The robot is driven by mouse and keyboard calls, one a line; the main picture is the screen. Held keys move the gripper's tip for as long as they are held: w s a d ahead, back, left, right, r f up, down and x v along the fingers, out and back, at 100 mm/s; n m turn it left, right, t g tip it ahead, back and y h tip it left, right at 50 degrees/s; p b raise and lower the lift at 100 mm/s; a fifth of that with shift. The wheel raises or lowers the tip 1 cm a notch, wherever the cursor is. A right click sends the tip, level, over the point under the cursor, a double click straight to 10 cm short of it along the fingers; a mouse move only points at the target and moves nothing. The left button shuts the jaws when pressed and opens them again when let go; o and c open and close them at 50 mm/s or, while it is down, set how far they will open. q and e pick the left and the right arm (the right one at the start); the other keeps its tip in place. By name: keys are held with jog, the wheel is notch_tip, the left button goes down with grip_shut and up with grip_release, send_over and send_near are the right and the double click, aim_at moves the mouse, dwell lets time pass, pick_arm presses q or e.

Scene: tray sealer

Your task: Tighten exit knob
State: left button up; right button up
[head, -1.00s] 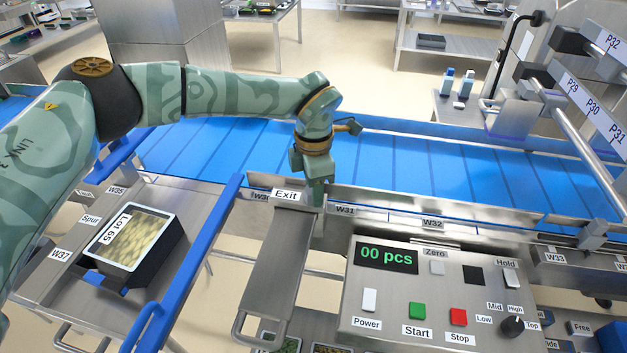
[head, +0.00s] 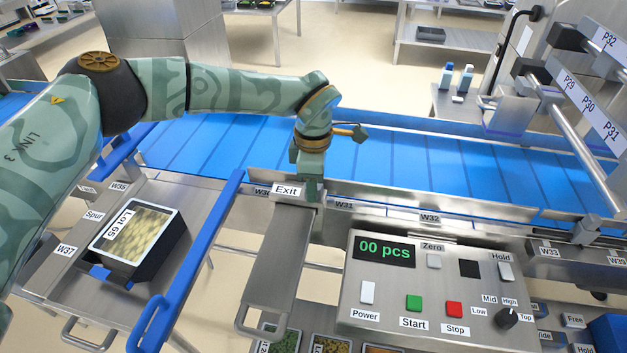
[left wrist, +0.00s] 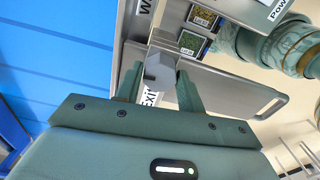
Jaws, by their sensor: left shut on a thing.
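The exit knob (left wrist: 160,70) is a grey faceted knob, seen in the left wrist view between the two fingers of my left gripper (left wrist: 160,88). The fingers are shut on it from both sides. In the head view my left gripper (head: 309,190) points down at the rail beside the Exit label (head: 286,191), and it hides the knob there. The Exit label also shows partly in the left wrist view (left wrist: 150,98), behind the fingers. My right gripper is not in view.
A blue conveyor belt (head: 400,165) runs behind the knob. A metal chute (head: 275,262) slopes toward me below the Exit label. A control panel (head: 390,290) reading 00 pcs stands to the right. A black Lot 65 tray (head: 160,262) sits at the left.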

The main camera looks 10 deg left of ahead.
pick_arm(q)
jog(key=shift+w+r, duration=0.1)
jog(key=o, duration=1)
notch_tip(320, 180, up, 16)
jog(key=p, duration=0.1)
jog(key=shift+r, duration=0.15)
